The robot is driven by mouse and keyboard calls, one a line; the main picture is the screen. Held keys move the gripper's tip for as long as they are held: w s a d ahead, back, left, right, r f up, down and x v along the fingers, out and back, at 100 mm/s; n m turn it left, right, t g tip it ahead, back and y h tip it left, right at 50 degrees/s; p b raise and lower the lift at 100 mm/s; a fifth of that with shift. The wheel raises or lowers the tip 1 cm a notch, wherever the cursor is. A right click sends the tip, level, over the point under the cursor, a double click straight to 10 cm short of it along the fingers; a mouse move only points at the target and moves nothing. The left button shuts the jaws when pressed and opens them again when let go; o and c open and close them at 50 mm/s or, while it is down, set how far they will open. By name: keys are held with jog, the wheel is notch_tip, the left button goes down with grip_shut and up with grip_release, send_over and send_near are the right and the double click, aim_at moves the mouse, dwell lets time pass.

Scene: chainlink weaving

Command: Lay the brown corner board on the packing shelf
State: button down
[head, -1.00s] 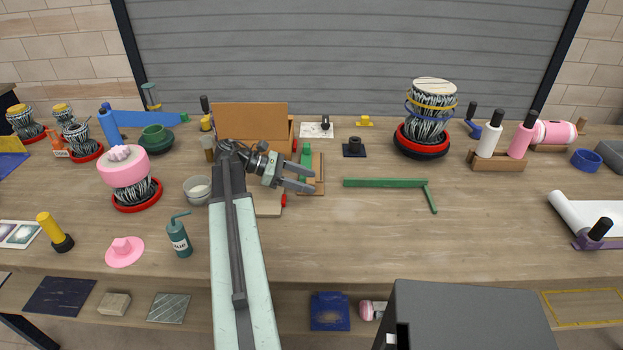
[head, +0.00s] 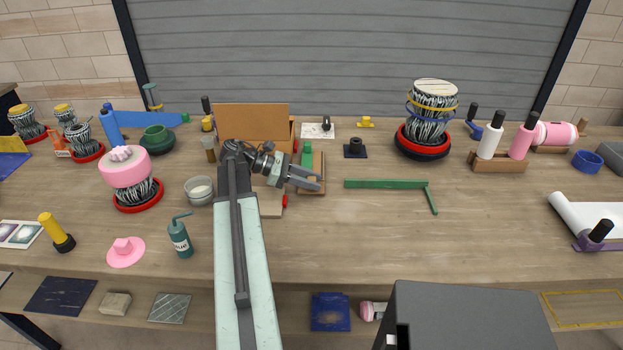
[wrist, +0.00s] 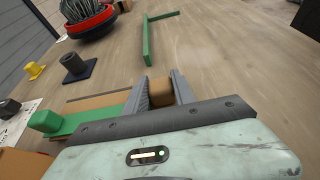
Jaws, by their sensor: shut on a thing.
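My gripper (head: 317,182) is low over the middle of the bench, pointing right. In the wrist view its two fingers (wrist: 160,92) are closed on a small brown piece (wrist: 160,90), which I take to be the brown corner board. Only a short part shows between the fingers; the rest is hidden behind the gripper body. In the head view the fingers hide most of it. The packing shelf is not clearly marked; a yellow-outlined area (head: 580,307) lies on the lower shelf at the right.
A green block (head: 307,152) on a brown base (head: 319,160) stands just behind the gripper. A green angled strip (head: 385,184) lies to the right. An open brown box (head: 252,122) is behind. A grey block (head: 470,315) stands in front. The right-centre bench is clear.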

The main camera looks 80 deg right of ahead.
notch_tip(320, 180, up, 10)
jog(key=p, duration=0.8)
jog(key=shift+f, duration=0.4)
